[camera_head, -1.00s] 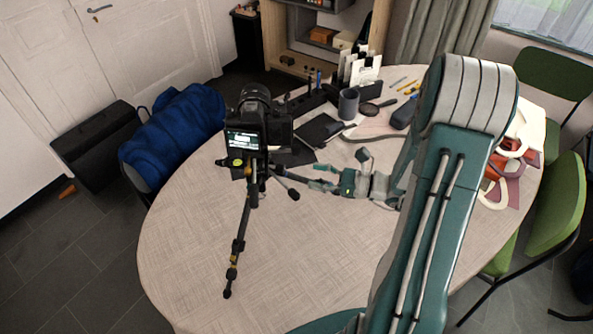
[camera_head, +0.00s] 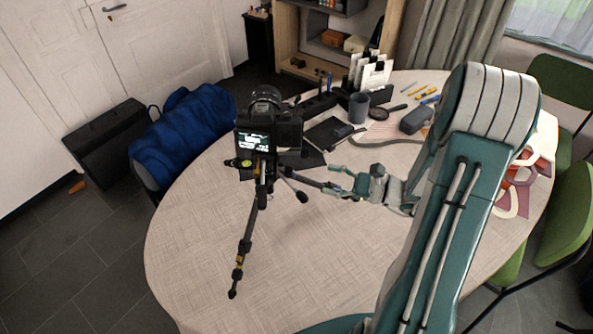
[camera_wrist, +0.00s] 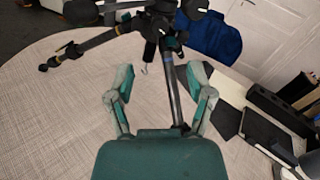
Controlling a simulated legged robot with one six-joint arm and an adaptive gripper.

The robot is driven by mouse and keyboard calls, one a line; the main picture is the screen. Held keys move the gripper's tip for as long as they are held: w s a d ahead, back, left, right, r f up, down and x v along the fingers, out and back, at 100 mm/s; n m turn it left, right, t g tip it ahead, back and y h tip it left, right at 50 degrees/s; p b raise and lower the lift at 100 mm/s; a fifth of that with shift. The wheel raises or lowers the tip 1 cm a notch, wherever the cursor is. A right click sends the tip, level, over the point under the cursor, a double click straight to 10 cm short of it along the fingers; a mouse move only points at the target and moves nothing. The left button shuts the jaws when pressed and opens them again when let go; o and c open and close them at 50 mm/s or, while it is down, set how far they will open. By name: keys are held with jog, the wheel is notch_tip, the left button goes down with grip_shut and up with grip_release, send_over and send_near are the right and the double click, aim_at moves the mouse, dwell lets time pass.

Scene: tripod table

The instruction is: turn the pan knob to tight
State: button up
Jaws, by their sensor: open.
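A black camera (camera_head: 267,128) with a lit screen sits on a black tripod (camera_head: 246,240) standing on the table. Small dark knobs and levers cluster at the tripod head; one short lever ends in a rounded grip (camera_head: 301,196). I cannot tell which one is the pan knob or how tight it is. My gripper (camera_head: 335,180) is open, to the right of the tripod head. In the wrist view, my open fingers (camera_wrist: 163,82) point at the tripod, with a dark leg (camera_wrist: 170,80) showing between them. The tripod's top is cut off there, and I see no contact.
The round table (camera_head: 210,270) is bare at front left. Behind the tripod are a dark notebook (camera_head: 328,132), a grey cup (camera_head: 359,106), a grey case (camera_head: 416,119) and an organizer (camera_head: 372,92). A blue jacket (camera_head: 185,132) hangs over a chair at left.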

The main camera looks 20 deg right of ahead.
aim_at(290, 170)
jog(key=x, duration=1)
jog(key=shift+w+a, duration=0.15)
jog(key=shift+a, duration=0.05)
jog(key=shift+c, duration=0.3)
grip_shut()
